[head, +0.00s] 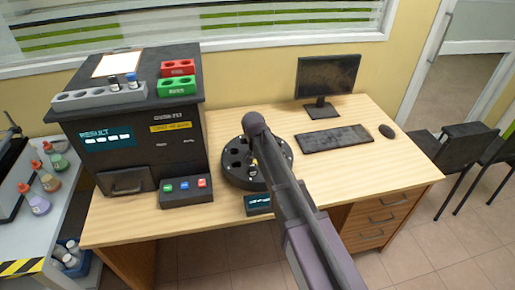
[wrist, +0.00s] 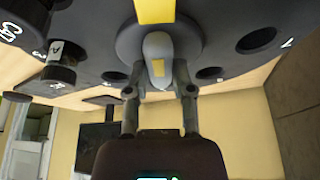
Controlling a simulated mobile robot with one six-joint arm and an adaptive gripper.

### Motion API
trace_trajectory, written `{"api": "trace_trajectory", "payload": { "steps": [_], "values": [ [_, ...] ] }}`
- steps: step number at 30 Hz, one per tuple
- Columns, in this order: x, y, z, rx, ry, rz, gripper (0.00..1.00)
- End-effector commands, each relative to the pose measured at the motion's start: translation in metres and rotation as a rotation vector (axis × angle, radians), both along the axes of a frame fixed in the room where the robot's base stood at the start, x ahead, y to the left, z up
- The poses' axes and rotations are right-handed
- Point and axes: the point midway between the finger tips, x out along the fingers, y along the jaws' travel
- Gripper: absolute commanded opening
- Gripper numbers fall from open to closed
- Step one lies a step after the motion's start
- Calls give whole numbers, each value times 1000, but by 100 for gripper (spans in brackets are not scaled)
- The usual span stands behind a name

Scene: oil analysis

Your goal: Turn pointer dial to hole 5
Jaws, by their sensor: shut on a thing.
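The pointer dial (wrist: 158,48) is a grey knob with a yellow stripe on a round dark hub in the wrist view. My gripper (wrist: 160,84) is shut on the knob, one finger on each side. The black round holder (wrist: 215,45) around it has several holes with white marks, partly cut off by the frame. I cannot make out which mark is hole 5. A black-capped piece (wrist: 62,68) stands in one hole on the left. In the head view, the round holder (head: 233,175) sits on the desk, and my arm hides its right part and my gripper.
A black analyser (head: 140,160) with a result screen stands left of the holder. A button box (head: 186,196) is in front of it. A small display (head: 257,204) is in front of the holder. A monitor (head: 327,78), keyboard (head: 333,139) and mouse (head: 387,131) are at the right.

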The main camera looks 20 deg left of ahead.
Motion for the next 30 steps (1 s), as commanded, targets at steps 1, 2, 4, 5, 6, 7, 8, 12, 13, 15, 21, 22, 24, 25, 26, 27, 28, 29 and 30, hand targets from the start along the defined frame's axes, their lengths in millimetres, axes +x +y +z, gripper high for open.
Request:
{"api": "trace_trajectory", "payload": {
  "steps": [1, 2, 4, 5, 6, 7, 8, 12, 13, 15, 21, 22, 24, 25, 26, 27, 28, 29, 30],
  "values": [
    [0, -1, 0, -2, 2, -1, 0],
    [0, -1, 0, -3, 2, 0, 0],
    [0, -1, 0, -2, 2, 1, 0],
    [0, -1, 0, -2, 2, 1, 34],
    [0, -1, 0, -2, 2, 1, 46],
    [0, -1, 0, -2, 2, 1, 55],
    [0, 0, 0, -2, 2, 1, 64],
    [0, 0, 0, -1, 1, 2, 66],
    [0, 0, 0, -1, 1, 2, 66],
    [0, 0, 0, -1, 1, 2, 66],
    [0, 0, 0, 0, 1, 2, 66],
    [0, 0, 0, 0, 1, 2, 66],
    [0, 0, 0, 0, 1, 3, 66],
    [0, 0, 0, -1, 1, 4, 66],
    [0, 0, 0, 0, 1, 5, 66],
    [0, 0, 0, 0, 1, 9, 66],
    [0, 0, 0, 0, 1, 11, 66],
    [0, 0, 0, 0, 1, 15, 66],
    [0, 0, 0, 1, 1, 21, 66]
  ]
}}
